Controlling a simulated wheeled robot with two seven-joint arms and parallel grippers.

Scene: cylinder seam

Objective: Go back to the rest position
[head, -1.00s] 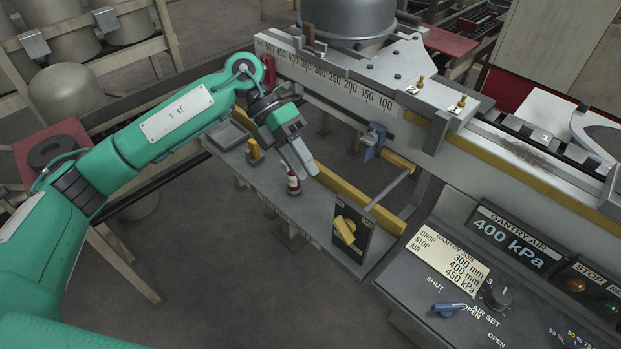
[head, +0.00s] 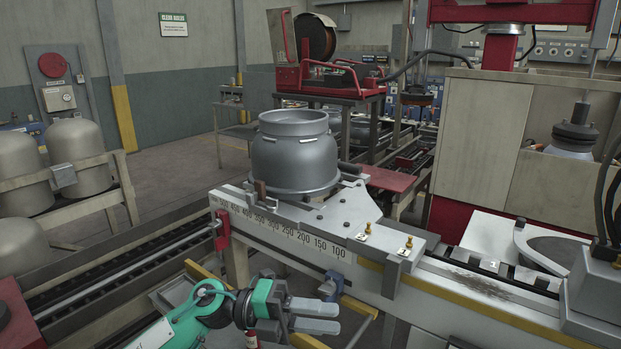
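My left gripper (head: 318,316) is at the bottom of the head view, on the end of my green arm (head: 202,318). Its two grey fingers point right with a gap between them, and nothing shows in it. It is in front of and below the gantry rail with the number scale (head: 285,232), seemingly apart from it. A small red and white object (head: 252,340) shows partly behind the wrist at the bottom edge. My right gripper is out of view.
A grey cylinder (head: 294,155) stands on the rail's plate. A blue clamp (head: 331,287) and a yellow bar (head: 358,307) are close to my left gripper. Domed tanks (head: 78,150) stand in a rack at left. A conveyor (head: 90,285) runs at lower left.

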